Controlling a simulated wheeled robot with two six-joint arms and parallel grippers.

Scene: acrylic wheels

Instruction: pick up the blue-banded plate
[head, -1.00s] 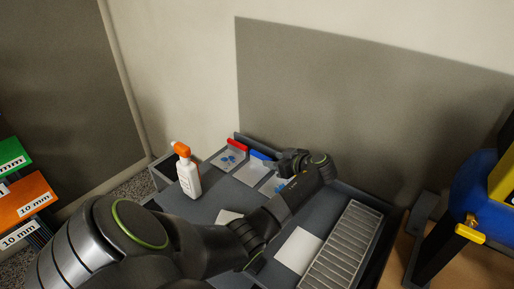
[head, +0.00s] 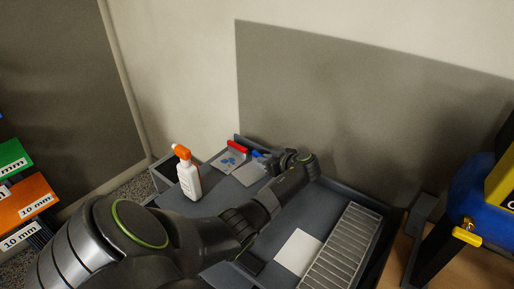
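The blue-banded plate (head: 250,174) is a pale grey plate at the back of the dark grey tray, right of the red-banded plate. Its blue band (head: 257,153) stands at its back edge and is partly covered by my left gripper. My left arm reaches across the tray from the lower left. My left gripper (head: 268,158) is at the right end of the blue band, touching or very close to it. Its fingers are small and dark, so I cannot tell whether they are closed on the plate. My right gripper is not in view.
The red-banded plate (head: 230,161), with blue pieces on it, lies just left. A spray bottle (head: 188,176) with an orange head stands at the tray's left. A white sheet (head: 298,252) and a ribbed rack (head: 342,247) lie at the right. A wall rises behind.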

